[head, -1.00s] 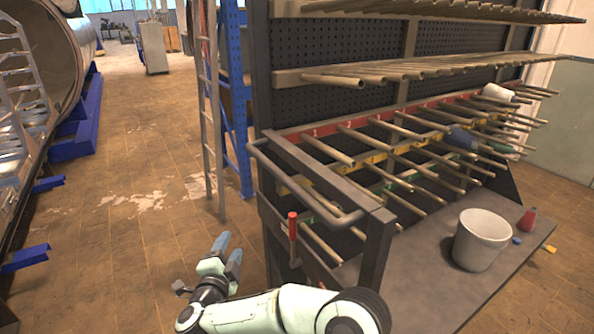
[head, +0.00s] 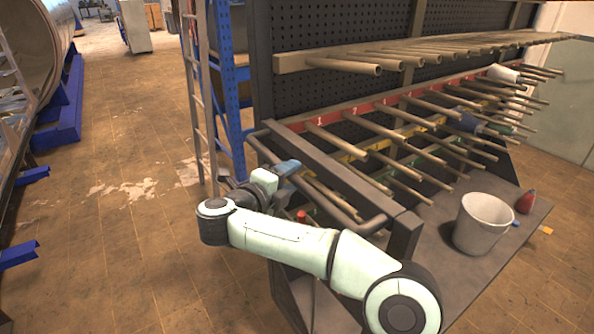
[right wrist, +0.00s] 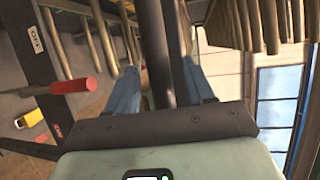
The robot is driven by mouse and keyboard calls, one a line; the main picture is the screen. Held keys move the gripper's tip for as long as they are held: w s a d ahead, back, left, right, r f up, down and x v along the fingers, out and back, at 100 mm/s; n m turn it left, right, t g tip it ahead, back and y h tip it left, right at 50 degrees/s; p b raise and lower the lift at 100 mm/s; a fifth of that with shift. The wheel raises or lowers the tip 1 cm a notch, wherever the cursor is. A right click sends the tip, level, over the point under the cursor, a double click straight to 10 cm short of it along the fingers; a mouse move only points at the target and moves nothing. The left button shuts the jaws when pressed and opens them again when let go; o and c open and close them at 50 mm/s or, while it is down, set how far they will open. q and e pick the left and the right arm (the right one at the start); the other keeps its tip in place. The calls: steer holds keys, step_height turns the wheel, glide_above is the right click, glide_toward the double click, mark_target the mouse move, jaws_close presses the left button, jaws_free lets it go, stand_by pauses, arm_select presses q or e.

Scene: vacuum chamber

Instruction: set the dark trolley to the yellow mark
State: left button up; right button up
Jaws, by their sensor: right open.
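The dark trolley (head: 405,235) is a perforated-back rack with rows of pegs and a low shelf. Its dark tube handle (head: 340,203) sticks out at the near left end. My right gripper (head: 288,170) is at that handle, with blue fingers. In the right wrist view the open fingers (right wrist: 157,88) have a dark bar (right wrist: 155,45) running between them, seemingly the handle; contact cannot be told. A small yellow-orange patch (head: 547,230) shows on the floor beyond the shelf's right edge; I cannot tell if it is the yellow mark. My left gripper is out of view.
A white bucket (head: 482,222) and a red item (head: 525,201) stand on the trolley shelf. A ladder (head: 192,95) and blue rack (head: 228,90) stand close behind its left end. A large cylinder on blue supports (head: 62,118) is at far left. The brown floor between is open.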

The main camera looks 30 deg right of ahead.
steer(key=x, duration=0.3)
steer(key=shift+w+d+f, duration=0.1)
steer(key=shift+w+d, duration=0.15)
steer(key=shift+d, duration=0.05)
